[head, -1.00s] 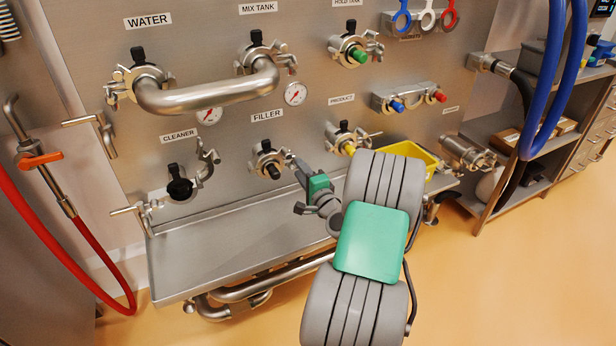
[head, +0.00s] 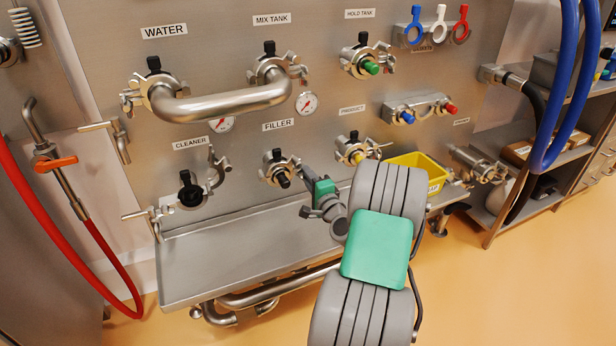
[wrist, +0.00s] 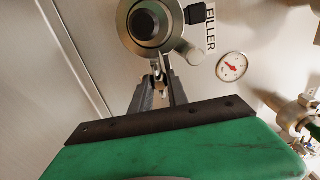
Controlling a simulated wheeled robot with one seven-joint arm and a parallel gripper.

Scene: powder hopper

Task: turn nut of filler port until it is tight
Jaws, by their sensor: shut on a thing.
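The filler port (head: 280,168) sits on the steel panel under its FILLER label, with a black cap in its middle and a metal clamp ring around it. In the wrist view the port (wrist: 148,24) is at the top, and the nut (wrist: 157,71) of its clamp is at the lower edge of the ring, between the fingers. My gripper (head: 303,167) reaches the port's right side from the lower right. In the wrist view my gripper (wrist: 160,80) is shut on the nut, whose outline is partly hidden by the fingers.
The product port (head: 355,150) is to the right, and the cleaner port (head: 191,194) with its open clamp is to the left. A gauge (head: 306,103) is above. The steel tray (head: 220,262) below is bare. A yellow bin (head: 418,168) stands at its right.

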